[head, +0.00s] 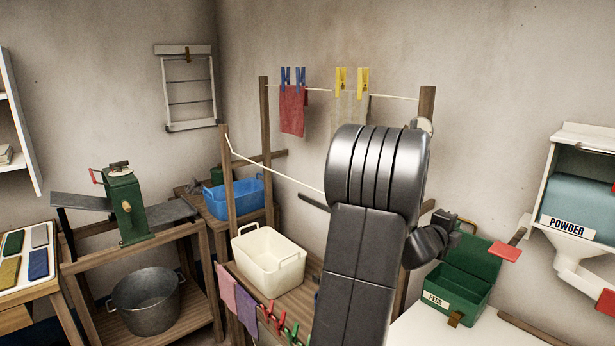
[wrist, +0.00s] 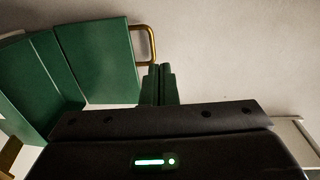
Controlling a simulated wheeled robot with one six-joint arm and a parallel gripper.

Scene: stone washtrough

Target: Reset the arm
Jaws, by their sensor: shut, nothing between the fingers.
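My arm rises through the middle of the head view and bends at a large dark joint. Its wrist end reaches right, above the open green peg box (head: 458,290) labelled PEGS. My gripper (wrist: 160,72) shows in the wrist view with its two fingers together and nothing between them. In that view green panels of a box (wrist: 100,60) with a brass handle (wrist: 149,42) lie just left of and behind the fingers. I cannot tell whether they touch. The arm hides part of the rack and the right clothesline post.
A powder dispenser (head: 585,205) hangs on the right wall, with a red-ended paddle (head: 506,251) left of it. A clothesline (head: 395,97) holds a red cloth (head: 292,110). A cream tub (head: 268,262) and blue basket (head: 236,196) stand left of my arm.

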